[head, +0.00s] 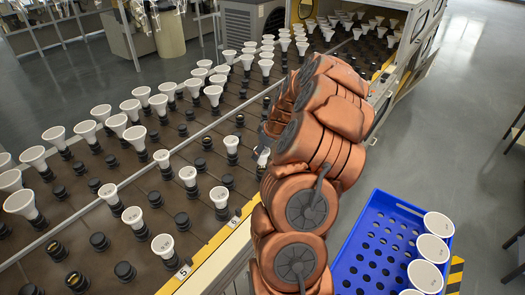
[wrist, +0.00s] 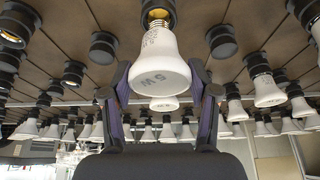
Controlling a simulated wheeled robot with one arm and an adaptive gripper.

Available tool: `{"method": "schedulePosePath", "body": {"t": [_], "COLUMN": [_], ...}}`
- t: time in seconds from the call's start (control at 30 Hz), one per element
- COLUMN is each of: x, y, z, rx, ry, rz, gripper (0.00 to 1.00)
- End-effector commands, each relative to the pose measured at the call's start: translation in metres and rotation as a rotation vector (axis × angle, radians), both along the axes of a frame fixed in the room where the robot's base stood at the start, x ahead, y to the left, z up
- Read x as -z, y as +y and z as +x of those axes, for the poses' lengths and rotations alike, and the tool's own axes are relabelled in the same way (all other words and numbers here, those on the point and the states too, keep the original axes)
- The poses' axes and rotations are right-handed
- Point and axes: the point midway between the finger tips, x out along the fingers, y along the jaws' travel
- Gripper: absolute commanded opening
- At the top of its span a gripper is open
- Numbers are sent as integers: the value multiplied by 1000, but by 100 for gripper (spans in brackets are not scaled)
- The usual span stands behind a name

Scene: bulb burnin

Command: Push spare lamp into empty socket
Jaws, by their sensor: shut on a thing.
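The spare lamp (wrist: 160,70), white with a wide face marked 5W, is between the two fingers of my gripper (wrist: 159,80), which is shut on it. The wrist view is upside down, so the lamp's narrow end points up in the picture. Its brass threaded cap lies in line with a black socket (wrist: 163,5) at the top edge. Part of the thread shows below the socket; whether the cap has entered it I cannot tell. In the head view my arm hides most of the gripper, and a bit of white lamp (head: 263,157) shows beside it.
Seated lamps (head: 132,217) and empty black sockets (head: 124,271) surround the spot on the dark board. Neighbouring lamps (wrist: 262,88) stand close to my gripper's right in the wrist view. A blue crate (head: 365,240) with several lamps is at the lower right.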

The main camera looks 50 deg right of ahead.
Motion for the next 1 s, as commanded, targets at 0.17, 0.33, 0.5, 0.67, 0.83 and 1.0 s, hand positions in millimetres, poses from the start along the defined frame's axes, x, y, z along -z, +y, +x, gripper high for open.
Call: {"method": "schedulePosePath", "body": {"t": [0.17,0.33,0.5,0.67,0.83,1.0], "x": [5,9,14,17,21,24], "y": [0,0,0,0,0,0], "z": [0,0,0,0,0,0], "rx": [0,0,0,0,0,1], "ry": [0,0,0,0,-1,-1], "rz": [0,0,0,0,0,0], "gripper": [24,24,24,24,24,60]}}
